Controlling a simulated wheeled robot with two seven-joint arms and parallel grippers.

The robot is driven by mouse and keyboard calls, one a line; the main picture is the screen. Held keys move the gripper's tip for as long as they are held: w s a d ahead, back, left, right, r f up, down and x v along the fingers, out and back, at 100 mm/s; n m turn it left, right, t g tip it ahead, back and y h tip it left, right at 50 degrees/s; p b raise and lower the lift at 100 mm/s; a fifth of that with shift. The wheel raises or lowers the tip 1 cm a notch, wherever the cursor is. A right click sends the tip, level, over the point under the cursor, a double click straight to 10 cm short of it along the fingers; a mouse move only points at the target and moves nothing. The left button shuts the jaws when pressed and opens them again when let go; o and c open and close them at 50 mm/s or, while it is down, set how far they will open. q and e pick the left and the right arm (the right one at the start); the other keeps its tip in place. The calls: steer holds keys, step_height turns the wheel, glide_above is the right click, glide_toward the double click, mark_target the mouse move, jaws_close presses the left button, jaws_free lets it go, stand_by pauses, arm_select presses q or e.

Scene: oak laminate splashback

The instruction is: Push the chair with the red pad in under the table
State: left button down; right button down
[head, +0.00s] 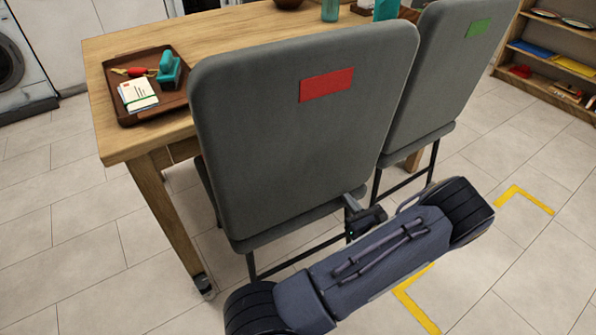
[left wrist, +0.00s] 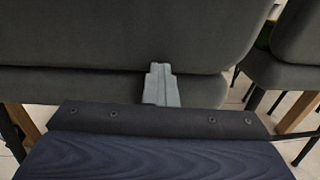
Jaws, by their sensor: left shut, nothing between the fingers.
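The grey chair (head: 270,150) with the red pad (head: 326,85) on its backrest stands at the table's near side, its back towards me. Its backrest hides most of the seat and part of the wooden table (head: 225,32). My left gripper (head: 352,202) is shut and empty at the lower right of this backrest. In the left wrist view the shut fingers (left wrist: 161,82) point at the lower backrest edge and the seat's rear edge (left wrist: 80,86). They look very close to the chair; I cannot tell whether they touch. My right gripper is out of view.
A second grey chair (head: 440,75) with a green pad (head: 478,28) stands close on the right. A brown tray (head: 125,117) with papers and a teal object lies on the table's left end. Yellow floor marks (head: 525,198) lie at right. A shelf (head: 535,80) stands far right.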

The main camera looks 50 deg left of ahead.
mark_target(339, 197)
arm_select(q)
steer(key=shift+s+a, duration=0.2)
steer(key=shift+a, duration=0.55)
steer(key=shift+s+a, duration=0.15)
steer(key=shift+a, duration=0.6)
steer(key=shift+s+a, duration=0.2)
steer(key=shift+a, duration=0.55)
steer(key=s+d, duration=0.1)
steer(key=d, duration=0.9)
steer(key=shift+s+d+p, duration=0.15)
steer(key=shift+s+p, duration=0.1)
steer(key=shift+p, duration=0.15)
